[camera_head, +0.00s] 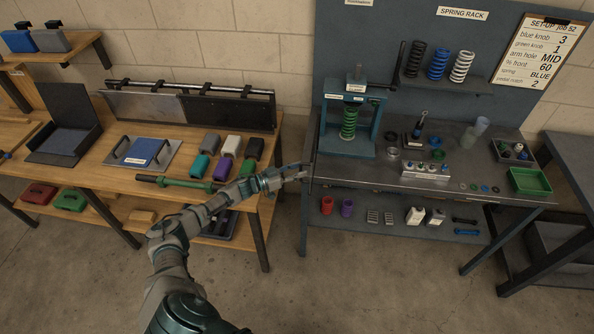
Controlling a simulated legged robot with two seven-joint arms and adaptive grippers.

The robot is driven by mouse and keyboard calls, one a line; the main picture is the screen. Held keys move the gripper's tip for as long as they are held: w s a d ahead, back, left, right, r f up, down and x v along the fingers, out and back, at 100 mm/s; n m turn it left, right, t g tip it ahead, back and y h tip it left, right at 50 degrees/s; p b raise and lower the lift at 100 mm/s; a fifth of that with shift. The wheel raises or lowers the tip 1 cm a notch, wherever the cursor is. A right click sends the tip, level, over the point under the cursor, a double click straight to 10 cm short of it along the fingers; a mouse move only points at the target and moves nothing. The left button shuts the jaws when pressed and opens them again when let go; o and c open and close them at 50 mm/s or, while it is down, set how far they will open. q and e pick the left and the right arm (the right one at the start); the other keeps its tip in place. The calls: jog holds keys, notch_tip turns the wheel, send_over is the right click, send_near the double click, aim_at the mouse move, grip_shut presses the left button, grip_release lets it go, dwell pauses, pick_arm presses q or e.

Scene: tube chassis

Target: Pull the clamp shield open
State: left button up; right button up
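A blue-green clamp frame (365,129) stands at the back left of the grey bench, with a green spring (349,122) upright inside it. Labels and a block with a screw (357,77) sit on its top. I cannot clearly tell the clamp shield from the frame at this size. My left gripper (306,171) is at the bench's left front corner, in front of the clamp and to its left, apart from it. Its two slim fingers are spread with a gap and nothing between them. My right gripper is not in view.
The grey bench (462,180) carries a spring rack, small parts, a tray and a green bin (529,181). A wooden bench (120,178) with colored blocks and a green-handled tool (180,183) is at left. Floor shows between the benches.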

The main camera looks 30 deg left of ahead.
pick_arm(q)
jog(key=v, duration=1.2)
jog(key=shift+w+f, duration=0.1)
jog(key=shift+f, duration=0.05)
